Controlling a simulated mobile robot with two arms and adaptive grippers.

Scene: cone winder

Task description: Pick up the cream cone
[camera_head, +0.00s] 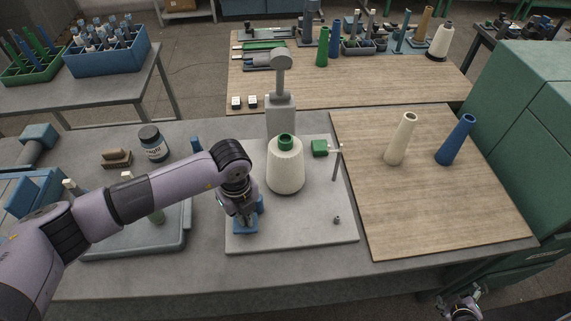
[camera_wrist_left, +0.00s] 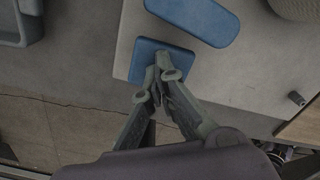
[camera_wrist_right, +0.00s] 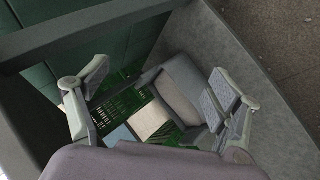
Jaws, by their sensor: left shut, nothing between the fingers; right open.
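The cream cone (camera_head: 400,139) is a slim, bare tapered tube standing upright on the right wooden board, beside a blue cone (camera_head: 455,140). Neither gripper is near it. My left gripper (camera_head: 244,218) points down over a blue block on the grey plate, left of the wound yarn package. In the left wrist view its fingertips (camera_wrist_left: 162,72) are together and empty over the blue square (camera_wrist_left: 180,58). My right gripper (camera_head: 462,305) is low at the bottom right, beyond the table's front edge. In the right wrist view its fingers (camera_wrist_right: 158,85) are apart.
A cream yarn package (camera_head: 285,172) on a green tube stands on the grey plate (camera_head: 300,238), before a grey post (camera_head: 281,112). A thin upright pin (camera_head: 336,163) stands between package and cones. The wooden board (camera_head: 450,215) is clear in front. A green cabinet (camera_head: 525,120) borders the right.

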